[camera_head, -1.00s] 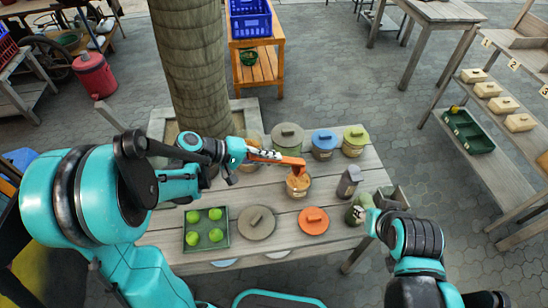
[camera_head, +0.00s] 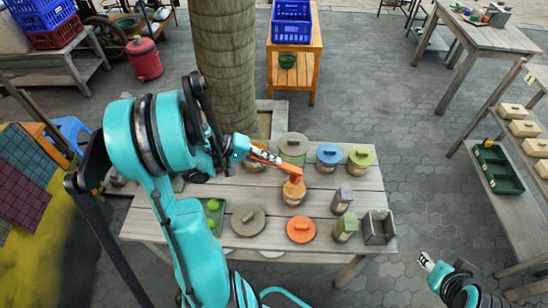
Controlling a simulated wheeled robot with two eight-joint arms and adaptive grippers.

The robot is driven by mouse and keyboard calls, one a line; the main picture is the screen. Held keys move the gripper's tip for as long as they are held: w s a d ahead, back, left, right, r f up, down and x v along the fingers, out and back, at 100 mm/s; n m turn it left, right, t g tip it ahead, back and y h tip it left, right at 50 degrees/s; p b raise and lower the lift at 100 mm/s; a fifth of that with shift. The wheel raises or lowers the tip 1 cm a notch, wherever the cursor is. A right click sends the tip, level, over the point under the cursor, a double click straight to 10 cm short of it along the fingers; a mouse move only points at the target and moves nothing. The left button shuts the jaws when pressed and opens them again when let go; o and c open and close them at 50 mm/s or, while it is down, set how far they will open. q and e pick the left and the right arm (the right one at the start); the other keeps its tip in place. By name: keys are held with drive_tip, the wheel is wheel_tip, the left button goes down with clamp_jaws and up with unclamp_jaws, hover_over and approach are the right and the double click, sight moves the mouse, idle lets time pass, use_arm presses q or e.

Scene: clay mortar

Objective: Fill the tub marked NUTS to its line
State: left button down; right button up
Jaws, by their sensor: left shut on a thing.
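My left gripper (camera_head: 258,152) is shut on the handle of an orange scoop (camera_head: 281,163). The scoop's head is at the mouth of a tub (camera_head: 292,194) with orange-brown sides and a pale label. The label is too small to read, and its fill line cannot be made out. A second tub (camera_head: 254,164) stands behind the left gripper, partly hidden. Lidded tubs stand along the back: grey-green (camera_head: 293,150), blue (camera_head: 328,158) and olive (camera_head: 359,160). My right gripper (camera_head: 428,261) is off the table's right side; its jaws are too small to judge.
A grey lid (camera_head: 248,219) and an orange lid (camera_head: 301,229) lie in front. A grey canister (camera_head: 341,198), green canister (camera_head: 346,227) and open grey box (camera_head: 379,227) stand at right. My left arm partly covers the green apple tray (camera_head: 221,223). A tree trunk (camera_head: 226,70) rises behind.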

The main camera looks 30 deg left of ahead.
use_arm(q)
drive_tip(key=w+d+r+g+y+p, duration=0.1)
drive_tip(key=d+r+y+p, duration=0.1)
drive_tip(key=p, duration=0.3)
drive_tip(key=w+d+r+g+y+p, duration=0.2)
drive_tip(key=p, duration=0.3)
drive_tip(key=shift+w+d+r, duration=0.1)
drive_tip(key=shift+w+d, duration=0.1)
drive_tip(key=w+d+f+g+y, duration=0.1)
drive_tip(key=w+d+g+y, duration=0.3)
drive_tip(key=d+y, duration=0.2)
drive_tip(key=shift+w+f+g+b, duration=0.2)
drive_tip(key=shift+w+g+b, duration=0.2)
